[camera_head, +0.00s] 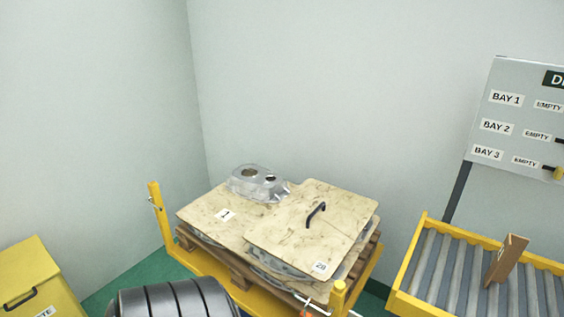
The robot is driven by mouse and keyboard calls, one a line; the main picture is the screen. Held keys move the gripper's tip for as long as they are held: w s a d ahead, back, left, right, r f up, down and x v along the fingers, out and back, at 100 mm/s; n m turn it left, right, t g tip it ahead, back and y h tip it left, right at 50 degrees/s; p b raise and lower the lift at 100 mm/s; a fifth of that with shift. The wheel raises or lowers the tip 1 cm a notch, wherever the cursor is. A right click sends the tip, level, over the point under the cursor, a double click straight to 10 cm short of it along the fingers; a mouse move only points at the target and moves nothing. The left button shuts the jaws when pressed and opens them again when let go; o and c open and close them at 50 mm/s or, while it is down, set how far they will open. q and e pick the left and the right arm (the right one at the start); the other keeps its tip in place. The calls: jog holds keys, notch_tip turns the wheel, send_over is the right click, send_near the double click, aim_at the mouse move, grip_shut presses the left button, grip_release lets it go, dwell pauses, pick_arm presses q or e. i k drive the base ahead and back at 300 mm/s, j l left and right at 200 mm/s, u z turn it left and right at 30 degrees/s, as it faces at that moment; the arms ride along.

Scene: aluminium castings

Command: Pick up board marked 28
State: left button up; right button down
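The board marked 28 (296,237) is a pale, mottled square sheet with a black handle on top and a white label reading 28 at its near right corner. It lies on grey castings at the right of the pallet stack. Another board with a label reading 1 (207,219) lies to its left and partly under that pile. Neither of my grippers shows in the head view.
A grey casting (258,181) sits on the back of board 1. The wooden pallet (238,279) stands in a yellow frame (160,217) with posts. A roller conveyor (437,262) holding a brown block (507,259) is at right, below a bay sign (510,130). A yellow bin (38,278) is at left.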

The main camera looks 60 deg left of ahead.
aim_at(312, 230)
jog(key=u, duration=1.7)
jog(key=j+z, duration=0.35)
